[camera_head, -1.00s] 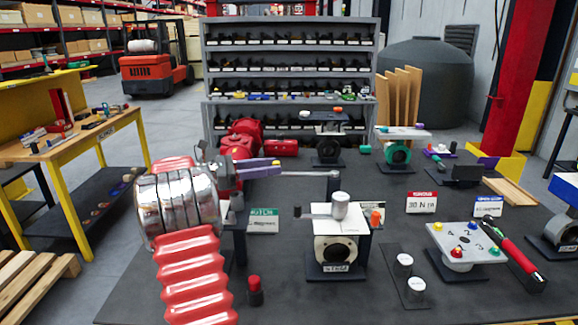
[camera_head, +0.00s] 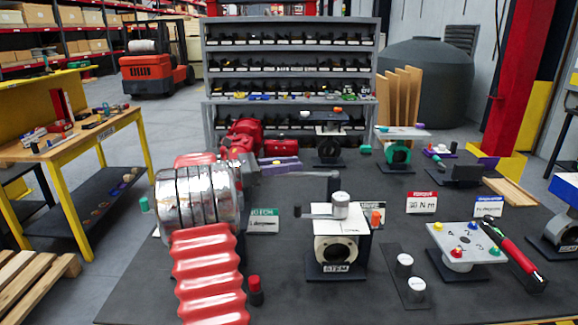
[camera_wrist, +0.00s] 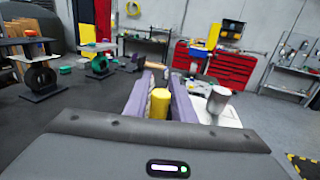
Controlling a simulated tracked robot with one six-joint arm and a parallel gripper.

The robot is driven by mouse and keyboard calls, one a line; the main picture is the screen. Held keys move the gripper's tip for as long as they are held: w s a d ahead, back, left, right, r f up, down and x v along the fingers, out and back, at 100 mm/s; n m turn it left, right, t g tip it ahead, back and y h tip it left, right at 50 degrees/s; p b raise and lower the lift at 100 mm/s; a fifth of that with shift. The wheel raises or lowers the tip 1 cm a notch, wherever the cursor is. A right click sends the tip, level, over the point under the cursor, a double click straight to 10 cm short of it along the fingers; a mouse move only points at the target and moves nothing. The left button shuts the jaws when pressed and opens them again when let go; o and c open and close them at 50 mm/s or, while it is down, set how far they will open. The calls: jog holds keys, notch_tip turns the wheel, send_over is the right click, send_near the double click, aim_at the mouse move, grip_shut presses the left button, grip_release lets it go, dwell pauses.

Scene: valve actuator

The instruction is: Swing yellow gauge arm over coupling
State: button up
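My gripper (camera_head: 279,165) has purple fingers, which also show in the wrist view (camera_wrist: 160,95). They stand on either side of an upright yellow knob (camera_wrist: 159,103) and look pressed against it; I take it as the yellow gauge arm's end. In the head view the fingers hide the knob. A grey bar (camera_head: 312,174) runs right from the fingers to an upright grey piece. The coupling, a white block labelled STEM (camera_head: 338,245), stands nearer the camera and right of my gripper. A metal cylinder with a side lever (camera_head: 341,206) sits on its top.
A red-capped peg (camera_head: 255,290) stands left of the white block. A GREEN sign (camera_head: 263,222) is behind it. Two white-topped cylinders (camera_head: 410,278) and a grey panel with coloured knobs (camera_head: 466,243) lie to the right.

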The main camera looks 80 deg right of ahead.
grip_shut()
